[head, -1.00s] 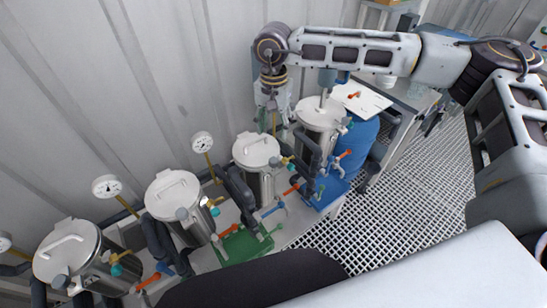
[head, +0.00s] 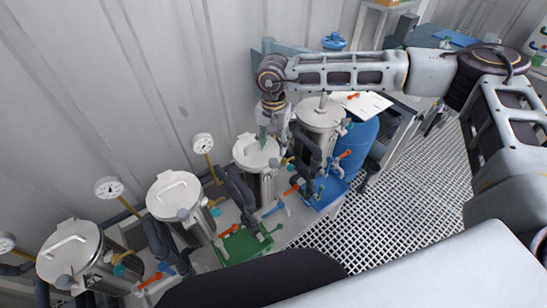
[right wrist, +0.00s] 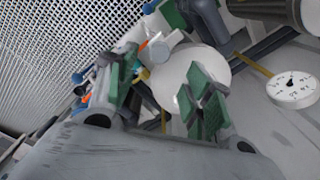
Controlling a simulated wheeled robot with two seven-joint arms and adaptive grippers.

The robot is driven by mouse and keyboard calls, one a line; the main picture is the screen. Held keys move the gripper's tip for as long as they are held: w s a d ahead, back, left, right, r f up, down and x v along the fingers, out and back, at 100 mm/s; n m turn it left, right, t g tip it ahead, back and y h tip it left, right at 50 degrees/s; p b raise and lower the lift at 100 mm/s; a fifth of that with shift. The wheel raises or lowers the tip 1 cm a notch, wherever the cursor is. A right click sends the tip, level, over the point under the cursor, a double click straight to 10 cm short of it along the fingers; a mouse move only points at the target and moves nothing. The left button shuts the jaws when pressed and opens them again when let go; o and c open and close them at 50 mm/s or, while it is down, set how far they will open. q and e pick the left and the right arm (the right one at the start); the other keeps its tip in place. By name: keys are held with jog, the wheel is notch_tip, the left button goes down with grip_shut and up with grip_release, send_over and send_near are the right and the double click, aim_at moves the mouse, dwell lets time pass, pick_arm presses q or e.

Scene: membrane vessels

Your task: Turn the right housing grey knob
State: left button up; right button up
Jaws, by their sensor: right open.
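Several steel housings with white lids stand in a row along the wall. The rightmost housing (head: 318,118) is on a blue stand; another housing (head: 256,152) is just left of it. A small grey knob (head: 275,162) appears on the front of that second housing, partly crowded by coloured handles. My right gripper (head: 268,138) points down, close above this second housing's right side. In the right wrist view its green-padded fingers (right wrist: 165,92) are open, with a white round lid (right wrist: 190,78) behind them. A greyish round part (right wrist: 159,50) shows beyond the fingers. My left gripper is out of view.
White gauges (head: 203,143) on yellow stems stand behind the housings; one gauge (right wrist: 292,88) shows in the right wrist view. Dark pipes (head: 238,190) and orange-handled valves (head: 292,191) crowd the fronts. A blue drum (head: 358,142) stands at right, beside open grating floor (head: 400,190).

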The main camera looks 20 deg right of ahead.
aim_at(273, 161)
jog(key=shift+f+p, duration=0.65)
jog(key=shift+f, duration=3.35)
jog(key=shift+c, duration=0.4)
jog(key=c, duration=0.9)
